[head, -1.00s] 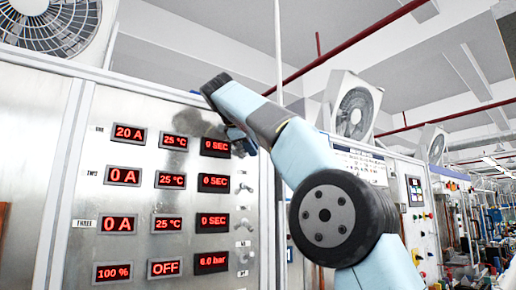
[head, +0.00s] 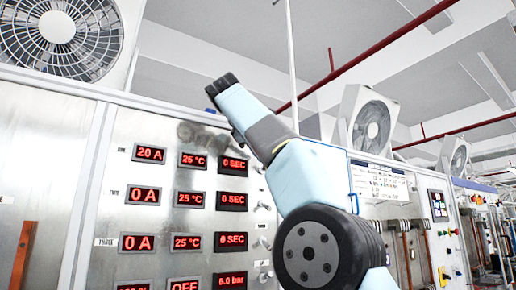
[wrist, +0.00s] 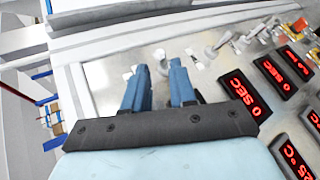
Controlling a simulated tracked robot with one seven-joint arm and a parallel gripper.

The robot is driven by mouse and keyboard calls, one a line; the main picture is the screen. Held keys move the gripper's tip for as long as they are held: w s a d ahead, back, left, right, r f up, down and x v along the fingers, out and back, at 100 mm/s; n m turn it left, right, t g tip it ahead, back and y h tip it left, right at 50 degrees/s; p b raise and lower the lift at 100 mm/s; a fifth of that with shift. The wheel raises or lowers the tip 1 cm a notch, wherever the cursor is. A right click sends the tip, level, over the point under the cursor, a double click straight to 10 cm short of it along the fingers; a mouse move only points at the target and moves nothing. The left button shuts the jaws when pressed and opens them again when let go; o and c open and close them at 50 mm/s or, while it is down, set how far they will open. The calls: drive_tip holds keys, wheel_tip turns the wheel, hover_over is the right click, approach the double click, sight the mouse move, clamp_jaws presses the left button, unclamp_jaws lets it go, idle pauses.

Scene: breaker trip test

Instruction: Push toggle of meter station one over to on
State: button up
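The meter panel (head: 100,215) is a metal face with red displays in rows. The top row, labelled ONE, reads 20 A (head: 150,154), 25 °C and 0 SEC (head: 233,166). Small metal toggles run down its right side; my arm stands close to the top ones in the head view. In the wrist view, my gripper (wrist: 158,68) has two blue fingers, apart and empty, pointing at the panel. One small toggle (wrist: 160,57) shows just beyond the gap between the fingertips; contact cannot be told. Another toggle (wrist: 193,60) lies just right of the right fingertip. Which way the levers point is unclear.
Rows TWO and THREE read 0 A. More toggles (wrist: 222,42) and a 0 SEC display (wrist: 242,97) lie right of my fingers in the wrist view. A large fan (head: 65,38) stands above the panel. Further cabinets (head: 385,205) stand at the right.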

drive_tip(key=shift+v, duration=0.75)
idle(0.6)
drive_tip(key=s+d+f+m+g+y, duration=0.15)
drive_tip(key=s+d+f, duration=0.25)
drive_tip(key=d+f, duration=0.55)
drive_tip(key=s+d+f+m+g+y, duration=0.1)
drive_tip(key=s+d+f+m, duration=0.3)
drive_tip(key=d+f, duration=0.55)
drive_tip(key=s+d+f+m+y, duration=0.1)
drive_tip(key=s+d+f+m, duration=0.1)
drive_tip(key=s+f, duration=0.5)
drive_tip(key=s+d+f+m+g+y, duration=0.1)
drive_tip(key=s+d+f+m, duration=0.2)
drive_tip(key=s+f, duration=0.4)
drive_tip(key=s+d+f+m+g+y, duration=0.1)
drive_tip(key=s+f, duration=0.6)
drive_tip(key=f, duration=1.2)
drive_tip(key=shift+d+m, duration=0.65)
drive_tip(key=shift+m, duration=0.5)
drive_tip(key=shift+f+g, duration=0.15)
drive_tip(key=shift+g, duration=0.1)
